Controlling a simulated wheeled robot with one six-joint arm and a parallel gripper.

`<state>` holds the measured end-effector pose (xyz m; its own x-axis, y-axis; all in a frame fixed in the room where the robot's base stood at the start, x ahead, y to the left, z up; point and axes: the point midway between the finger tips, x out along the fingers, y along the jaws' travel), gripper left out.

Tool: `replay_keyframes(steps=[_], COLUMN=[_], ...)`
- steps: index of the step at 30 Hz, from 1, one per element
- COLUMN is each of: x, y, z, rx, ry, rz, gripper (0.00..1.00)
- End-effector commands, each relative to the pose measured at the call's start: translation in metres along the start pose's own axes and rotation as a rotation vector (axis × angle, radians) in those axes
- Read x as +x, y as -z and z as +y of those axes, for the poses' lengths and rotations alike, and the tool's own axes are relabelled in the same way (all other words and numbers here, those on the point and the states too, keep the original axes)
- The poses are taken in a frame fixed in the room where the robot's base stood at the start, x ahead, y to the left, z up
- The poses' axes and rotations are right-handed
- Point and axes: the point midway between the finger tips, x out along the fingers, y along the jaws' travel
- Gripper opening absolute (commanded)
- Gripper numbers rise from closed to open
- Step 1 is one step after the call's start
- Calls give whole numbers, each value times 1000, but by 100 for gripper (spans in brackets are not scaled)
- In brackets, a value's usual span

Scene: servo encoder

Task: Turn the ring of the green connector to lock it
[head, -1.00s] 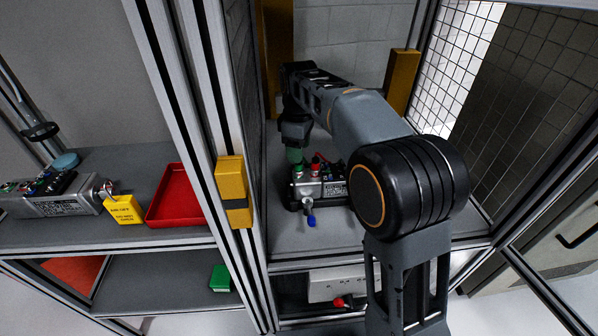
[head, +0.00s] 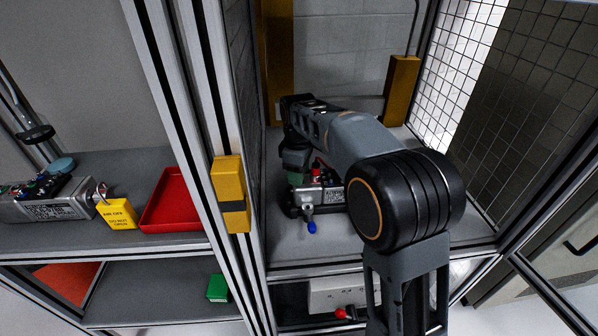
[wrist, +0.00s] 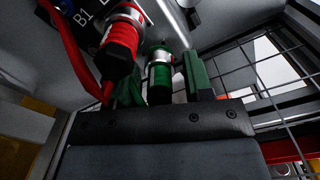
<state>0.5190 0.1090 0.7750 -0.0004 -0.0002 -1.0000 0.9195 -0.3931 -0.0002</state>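The green connector (wrist: 160,80), with a silver ring (wrist: 159,54), stands between the two green fingers of my gripper (wrist: 163,84) in the wrist view. The fingers are open, with a gap visible at the right side of the connector; contact on the left is unclear. In the head view my gripper (head: 296,164) points down over the device box (head: 330,196), and its fingers and the connector are hard to tell apart. The red connector (wrist: 122,36) with its red cable is close beside the left finger, and it also shows in the head view (head: 316,170).
A blue-tipped key switch (head: 311,226) is on the front of the box. A yellow post (head: 402,88) and mesh wall stand behind right. Left, past the frame upright, are a red tray (head: 176,203), a yellow tag (head: 118,213) and another device (head: 48,203).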

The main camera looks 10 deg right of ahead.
Motion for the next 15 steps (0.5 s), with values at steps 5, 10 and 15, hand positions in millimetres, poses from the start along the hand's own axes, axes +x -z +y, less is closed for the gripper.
replay_keyframes(steps=[5, 10, 15], x=[0, 0, -3], y=[0, 0, 0], z=[0, 0, 0], rx=[0, 0, 28], ry=[0, 0, 1], rz=[0, 0, 0], gripper=[29, 13, 7])
